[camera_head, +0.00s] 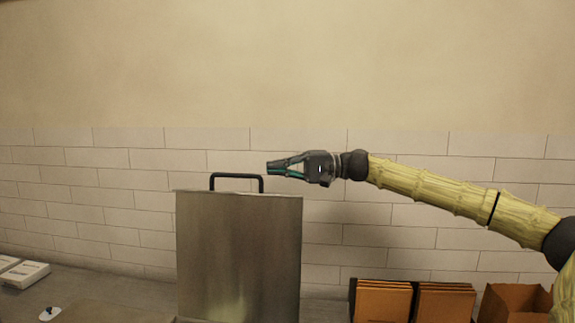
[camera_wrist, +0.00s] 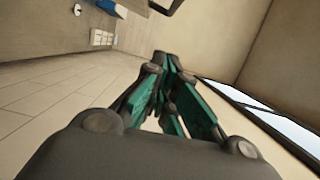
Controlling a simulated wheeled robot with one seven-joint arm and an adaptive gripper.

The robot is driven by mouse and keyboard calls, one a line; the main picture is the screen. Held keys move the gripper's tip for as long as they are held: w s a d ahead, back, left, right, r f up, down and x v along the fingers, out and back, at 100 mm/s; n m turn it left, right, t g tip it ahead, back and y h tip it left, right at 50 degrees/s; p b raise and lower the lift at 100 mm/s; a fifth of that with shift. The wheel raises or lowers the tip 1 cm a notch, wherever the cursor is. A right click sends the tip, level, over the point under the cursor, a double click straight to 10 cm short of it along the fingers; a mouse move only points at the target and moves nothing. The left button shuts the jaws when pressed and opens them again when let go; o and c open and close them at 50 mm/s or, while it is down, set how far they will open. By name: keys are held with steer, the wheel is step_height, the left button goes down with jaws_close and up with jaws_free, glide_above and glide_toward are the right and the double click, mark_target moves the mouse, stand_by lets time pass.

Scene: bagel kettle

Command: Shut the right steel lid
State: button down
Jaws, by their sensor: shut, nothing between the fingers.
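A steel lid (camera_head: 240,255) stands upright, raised open, in the head view. Its black bar handle (camera_head: 236,176) sits on its top edge. Only one lid can be made out. My gripper (camera_head: 270,167) is shut and empty, just right of the handle and slightly above the lid's top edge in the picture. It points left, and I cannot tell whether it touches the handle. In the wrist view, my gripper's fingers (camera_wrist: 168,58) come together with nothing between them. A dark bar, apparently part of the handle (camera_wrist: 163,7), shows at the top edge.
Brown cardboard boxes (camera_head: 383,302) stand at the lower right, with an open box (camera_head: 513,303) beside them. White packages (camera_head: 22,273) and a small white item (camera_head: 49,313) lie on the counter at left. A tiled wall (camera_head: 75,190) is behind. The space above the lid is clear.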

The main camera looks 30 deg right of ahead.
steer(key=s+a+p, duration=0.1)
steer(key=a+p, duration=0.2)
steer(key=a, duration=0.3)
steer(key=shift+s+a, duration=0.25)
steer(key=shift+s, duration=0.15)
